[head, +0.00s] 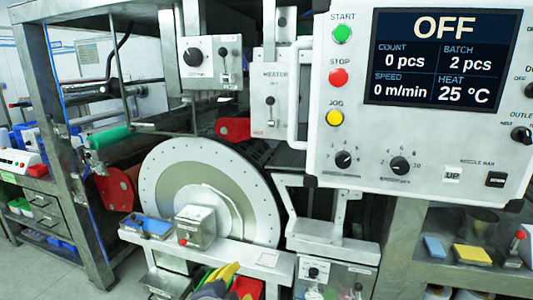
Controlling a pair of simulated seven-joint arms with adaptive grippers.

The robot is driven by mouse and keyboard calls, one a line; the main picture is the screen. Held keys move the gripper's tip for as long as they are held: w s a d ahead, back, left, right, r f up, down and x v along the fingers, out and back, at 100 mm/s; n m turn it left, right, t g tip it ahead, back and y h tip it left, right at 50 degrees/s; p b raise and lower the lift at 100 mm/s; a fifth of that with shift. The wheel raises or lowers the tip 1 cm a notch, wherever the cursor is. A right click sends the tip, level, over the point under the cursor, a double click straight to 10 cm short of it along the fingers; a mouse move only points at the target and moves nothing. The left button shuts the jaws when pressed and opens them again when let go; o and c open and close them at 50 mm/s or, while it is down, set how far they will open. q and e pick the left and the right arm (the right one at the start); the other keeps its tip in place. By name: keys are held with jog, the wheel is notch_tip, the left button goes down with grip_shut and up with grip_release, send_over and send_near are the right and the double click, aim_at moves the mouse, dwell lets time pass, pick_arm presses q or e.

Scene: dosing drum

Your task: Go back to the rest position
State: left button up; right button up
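Neither of my grippers shows in the head view, and I cannot see what they hold, if anything. The dosing drum (165,190) is a large pale disc with a rim of small holes, upright in the metal frame at the middle left. The control panel (435,150) fills the upper right. Its dark screen (443,58) reads OFF, count 0 pcs, batch 2 pcs, speed 0 m/min and heat 25 °C. Green start (342,33), red stop (338,77) and yellow jog (335,118) buttons line its left side.
A ledge (262,257) in front of the drum carries a blue-topped tray (147,226) and a metal box (195,227). A heater box (273,100) hangs left of the panel. A shelf at lower right holds a yellow block (472,254) and a blue block (434,247).

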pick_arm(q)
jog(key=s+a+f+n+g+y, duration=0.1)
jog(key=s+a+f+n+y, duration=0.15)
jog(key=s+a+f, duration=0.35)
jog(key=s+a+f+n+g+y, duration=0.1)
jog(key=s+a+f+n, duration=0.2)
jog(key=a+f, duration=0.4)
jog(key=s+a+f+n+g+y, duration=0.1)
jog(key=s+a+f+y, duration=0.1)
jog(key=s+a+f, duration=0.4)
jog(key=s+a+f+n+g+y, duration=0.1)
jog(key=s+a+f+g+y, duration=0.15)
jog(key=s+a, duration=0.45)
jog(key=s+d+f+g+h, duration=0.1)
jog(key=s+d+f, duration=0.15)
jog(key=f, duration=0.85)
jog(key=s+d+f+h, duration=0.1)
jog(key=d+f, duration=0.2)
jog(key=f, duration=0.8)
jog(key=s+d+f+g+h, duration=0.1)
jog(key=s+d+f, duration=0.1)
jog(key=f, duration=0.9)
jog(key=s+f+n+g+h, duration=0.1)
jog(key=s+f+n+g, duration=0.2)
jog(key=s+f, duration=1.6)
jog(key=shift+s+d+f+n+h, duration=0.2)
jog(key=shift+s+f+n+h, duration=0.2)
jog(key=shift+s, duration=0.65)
